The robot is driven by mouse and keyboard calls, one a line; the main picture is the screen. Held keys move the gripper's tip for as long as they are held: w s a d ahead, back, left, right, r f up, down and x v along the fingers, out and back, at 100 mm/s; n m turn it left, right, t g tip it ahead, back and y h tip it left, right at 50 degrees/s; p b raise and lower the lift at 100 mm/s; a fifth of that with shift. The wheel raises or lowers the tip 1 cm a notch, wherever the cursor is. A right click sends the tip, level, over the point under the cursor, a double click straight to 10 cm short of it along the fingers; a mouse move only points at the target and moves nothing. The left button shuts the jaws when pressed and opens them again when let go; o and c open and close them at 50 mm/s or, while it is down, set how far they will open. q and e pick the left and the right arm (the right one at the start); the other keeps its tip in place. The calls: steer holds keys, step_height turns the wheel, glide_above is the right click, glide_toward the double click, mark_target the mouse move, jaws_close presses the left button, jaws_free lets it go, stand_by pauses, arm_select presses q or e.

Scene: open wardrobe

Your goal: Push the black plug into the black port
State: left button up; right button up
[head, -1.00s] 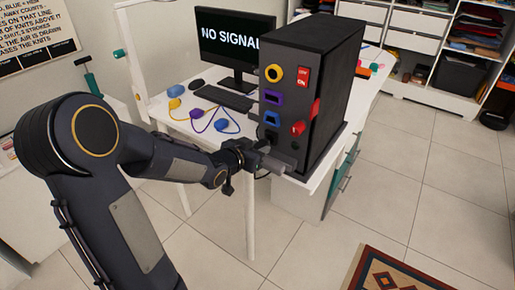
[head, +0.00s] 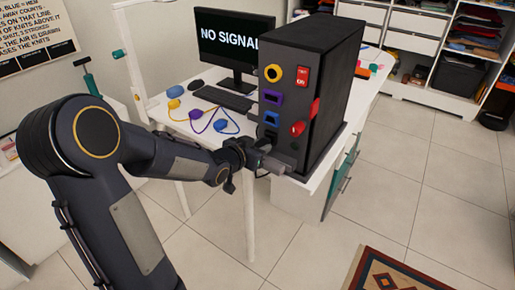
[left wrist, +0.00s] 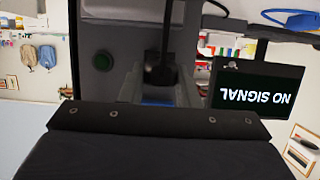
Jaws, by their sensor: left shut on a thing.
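A dark computer tower (head: 325,85) stands on the white desk, its front panel facing left. The black port (head: 270,134) is low on that panel, below the blue port (head: 271,117); my gripper partly covers this area. My left gripper (head: 268,163) is at the lower front of the tower. In the left wrist view, the black plug (left wrist: 160,74) is between my left gripper's fingers (left wrist: 158,92), which are shut on it, close to the panel. A dark cable runs from the plug. I cannot tell whether the plug's tip is inside the port. My right gripper is out of view.
Yellow, purple and blue plugs with cables (head: 221,124) lie on the desk, left of the tower. A keyboard (head: 223,98) and a monitor (head: 236,45) stand behind. A red switch (head: 302,76) and a round green button (left wrist: 103,62) are on the panel.

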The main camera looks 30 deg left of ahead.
mark_target(261, 143)
arm_select(q)
steer(key=shift+w+d, duration=0.1)
steer(key=shift+w, duration=0.75)
steer(key=o, duration=1.2)
steer(key=shift+c, duration=0.2)
steer(key=shift+s, duration=0.1)
steer(key=v, duration=0.6)
steer(key=shift+s+r, duration=0.1)
steer(key=shift+r, duration=0.15)
steer(key=shift+s+r, duration=0.1)
steer(key=shift+s, duration=0.6)
